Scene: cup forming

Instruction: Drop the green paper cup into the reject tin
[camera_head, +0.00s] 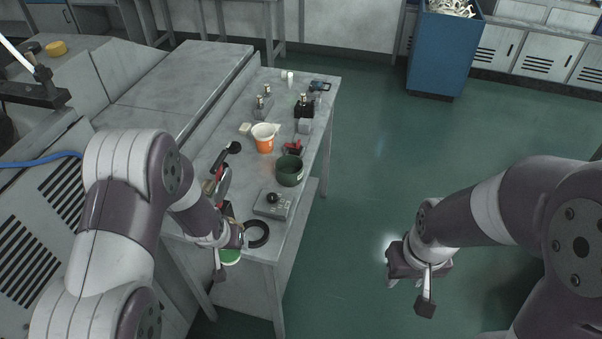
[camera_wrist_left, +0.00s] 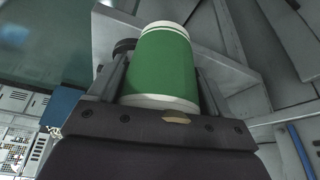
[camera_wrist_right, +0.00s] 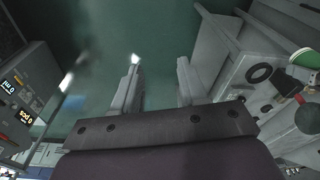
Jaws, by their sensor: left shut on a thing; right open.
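The green paper cup (camera_wrist_left: 165,68), with white bands at both ends, is between the fingers of my left gripper (camera_wrist_left: 160,75), which is shut on it. In the head view only part of the cup (camera_head: 230,257) shows below the left wrist, near the bench's front edge. The reject tin (camera_head: 289,170), dark green, round and open, stands on the bench to the right of and farther back than the cup. The cup is apart from the tin. My right gripper (camera_head: 409,290) is open and empty over the floor, right of the bench.
A grey box with a black knob (camera_head: 272,204) and a black ring (camera_head: 257,234) lie between the cup and the tin. Green floor (camera_head: 370,180) right of the bench is clear.

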